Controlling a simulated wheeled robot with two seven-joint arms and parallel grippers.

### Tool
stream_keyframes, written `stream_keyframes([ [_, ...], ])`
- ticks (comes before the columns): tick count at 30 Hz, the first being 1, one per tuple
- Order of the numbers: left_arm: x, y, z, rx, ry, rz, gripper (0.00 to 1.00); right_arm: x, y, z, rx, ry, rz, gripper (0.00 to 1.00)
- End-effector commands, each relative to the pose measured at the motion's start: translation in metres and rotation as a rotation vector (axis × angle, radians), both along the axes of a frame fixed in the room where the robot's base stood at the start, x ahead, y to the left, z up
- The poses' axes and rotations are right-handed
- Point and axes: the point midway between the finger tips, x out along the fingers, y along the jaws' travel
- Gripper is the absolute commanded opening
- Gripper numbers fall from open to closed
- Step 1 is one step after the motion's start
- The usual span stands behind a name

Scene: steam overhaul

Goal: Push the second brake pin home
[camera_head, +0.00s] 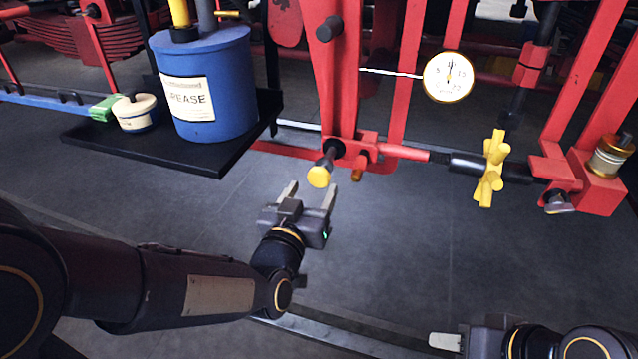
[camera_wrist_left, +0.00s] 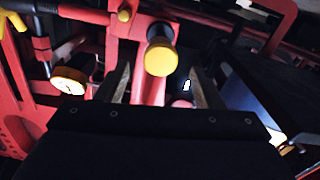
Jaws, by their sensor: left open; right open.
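A brake pin with a round yellow head (camera_head: 319,176) sticks out toward me on a dark shank from the lower end of the red hanger (camera_head: 338,90). My left gripper (camera_head: 310,193) is open and empty just in front of and below the yellow head, fingers pointing toward it. In the left wrist view the yellow head (camera_wrist_left: 161,60) shows between and beyond the two spread fingers (camera_wrist_left: 160,85), with no visible contact. My right gripper (camera_head: 446,341) is open at the bottom edge, partly cut off by the frame, with nothing seen in it.
A red rod with a yellow handwheel (camera_head: 489,168) runs right from the hanger. A round dial gauge (camera_head: 448,77) hangs above it. A blue grease drum (camera_head: 203,90) and small tin (camera_head: 135,113) stand on a black shelf (camera_head: 165,143) at left. The floor below is clear.

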Motion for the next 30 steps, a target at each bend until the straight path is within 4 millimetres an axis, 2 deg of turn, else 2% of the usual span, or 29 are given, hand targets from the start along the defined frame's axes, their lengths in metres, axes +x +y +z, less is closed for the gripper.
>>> stream_keyframes([
  [3, 0.020, -0.006, -0.001, 0.002, 0.000, 0.002, 0.61, 0.000, 0.000, -0.002, 0.000, 0.000, 0.000, 0.44],
  [9, 0.044, -0.014, -0.001, 0.000, 0.002, 0.001, 0.61, 0.000, 0.000, -0.003, 0.000, 0.000, 0.000, 0.44],
  [20, 0.051, -0.016, 0.000, 0.000, 0.002, 0.000, 0.61, 0.000, 0.000, -0.003, 0.000, 0.000, 0.000, 0.44],
  [23, 0.051, -0.016, 0.000, 0.000, 0.002, 0.000, 0.50, 0.000, 0.000, -0.003, 0.000, 0.000, 0.000, 0.44],
  [30, 0.051, -0.016, 0.000, 0.000, 0.003, 0.000, 0.19, 0.000, 0.000, -0.003, 0.000, 0.000, 0.000, 0.44],
])
